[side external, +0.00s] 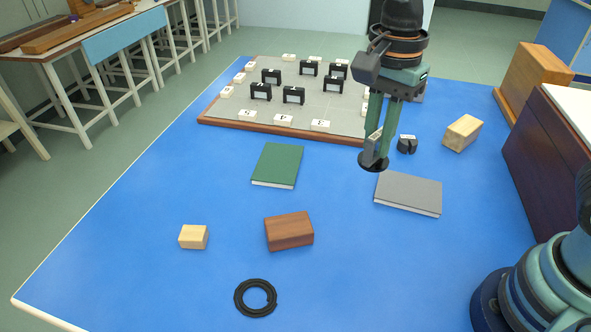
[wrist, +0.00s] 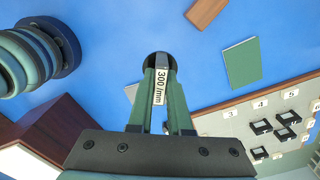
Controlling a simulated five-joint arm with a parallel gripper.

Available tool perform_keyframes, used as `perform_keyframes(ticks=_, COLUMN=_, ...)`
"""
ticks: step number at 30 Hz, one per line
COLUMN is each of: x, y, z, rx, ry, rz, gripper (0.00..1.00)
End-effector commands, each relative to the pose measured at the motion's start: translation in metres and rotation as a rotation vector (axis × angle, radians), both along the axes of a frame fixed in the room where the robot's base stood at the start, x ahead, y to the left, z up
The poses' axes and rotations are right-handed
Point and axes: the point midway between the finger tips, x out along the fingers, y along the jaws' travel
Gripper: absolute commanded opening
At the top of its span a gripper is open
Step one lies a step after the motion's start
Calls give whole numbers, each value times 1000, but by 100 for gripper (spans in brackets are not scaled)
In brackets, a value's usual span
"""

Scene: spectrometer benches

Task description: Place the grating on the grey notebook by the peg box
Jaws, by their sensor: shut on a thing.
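My gripper (side external: 375,130) is shut on the grating, a small piece with a dark round base (side external: 373,163). In the wrist view the grating (wrist: 160,88) shows a white "300/mm" label between the fingers of my gripper (wrist: 161,80). It appears upright and held above the blue table. The grey notebook (side external: 408,194) lies flat; in the side view the grating appears at its upper left corner. In the wrist view only a sliver of the grey notebook (wrist: 131,92) shows beside the fingers. I cannot tell which box is the peg box.
A green notebook (side external: 278,165) lies to the left. A brown block (side external: 289,231), two pale blocks (side external: 194,237) (side external: 463,133), a black ring (side external: 256,298) and a small black piece (side external: 407,144) stand about. A grey board (side external: 320,105) with black holders lies behind.

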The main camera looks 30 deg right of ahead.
Motion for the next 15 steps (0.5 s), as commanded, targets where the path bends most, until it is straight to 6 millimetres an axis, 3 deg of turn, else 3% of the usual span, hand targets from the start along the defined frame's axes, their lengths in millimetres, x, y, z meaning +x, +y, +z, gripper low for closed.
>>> perform_keyframes(ticks=3, x=18, y=-44, z=4, rx=0, ry=-1, rz=-258, gripper=0)
perform_keyframes(ticks=9, x=33, y=-115, z=10, rx=0, ry=-1, rz=-665, gripper=0)
perform_keyframes(ticks=15, x=33, y=-165, z=14, rx=0, ry=-1, rz=-948, gripper=0)
